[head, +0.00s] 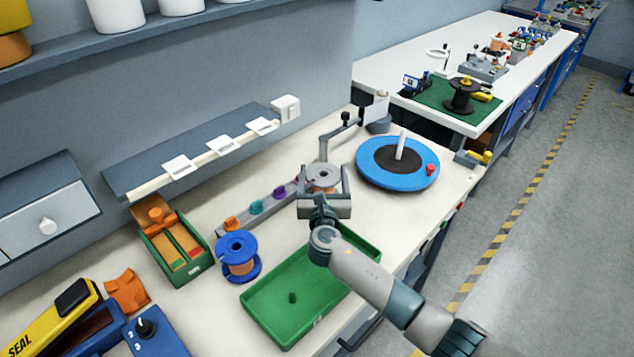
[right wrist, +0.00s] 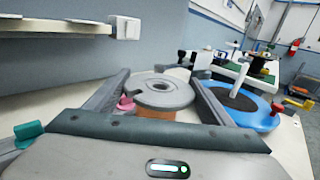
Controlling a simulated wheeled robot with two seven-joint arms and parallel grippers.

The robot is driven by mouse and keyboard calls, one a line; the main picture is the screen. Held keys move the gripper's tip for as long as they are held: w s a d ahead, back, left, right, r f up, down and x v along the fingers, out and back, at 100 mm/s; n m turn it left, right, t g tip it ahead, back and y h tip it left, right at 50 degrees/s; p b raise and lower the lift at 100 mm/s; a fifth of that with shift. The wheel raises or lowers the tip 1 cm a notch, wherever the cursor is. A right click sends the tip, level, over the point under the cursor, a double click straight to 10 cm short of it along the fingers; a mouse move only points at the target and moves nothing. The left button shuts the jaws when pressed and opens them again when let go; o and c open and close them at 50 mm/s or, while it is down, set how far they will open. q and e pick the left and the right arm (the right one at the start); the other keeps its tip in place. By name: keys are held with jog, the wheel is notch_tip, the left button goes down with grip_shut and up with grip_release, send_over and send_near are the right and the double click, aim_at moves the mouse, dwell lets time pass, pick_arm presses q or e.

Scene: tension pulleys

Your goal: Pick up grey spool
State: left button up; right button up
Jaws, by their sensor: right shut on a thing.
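The grey spool (head: 323,177) has a round grey top flange with a centre hole and copper-coloured winding below it. It sits upright between the fingers of my right gripper (head: 324,190), which is shut on it. The right wrist view shows the spool (right wrist: 164,92) with one finger along each side. Whether its lower side touches the bench is hidden by the gripper. My left gripper is not in view.
A green tray (head: 270,318) lies in front, with a blue spool (head: 238,254) to its left. A blue turntable (head: 418,178) with an upright white pin stands to the right. A grey rail (head: 266,199) with coloured pieces and a bent metal arm (head: 323,147) are close by.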

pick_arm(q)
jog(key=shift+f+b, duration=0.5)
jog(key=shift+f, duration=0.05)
pick_arm(e)
jog(key=s+d+r, duration=0.2)
jog(key=d+r, duration=0.4)
jog(key=d, duration=0.3)
jog(key=shift+s+d+r, duration=0.15)
jog(key=shift+s+d, duration=0.1)
jog(key=shift+d, duration=0.1)
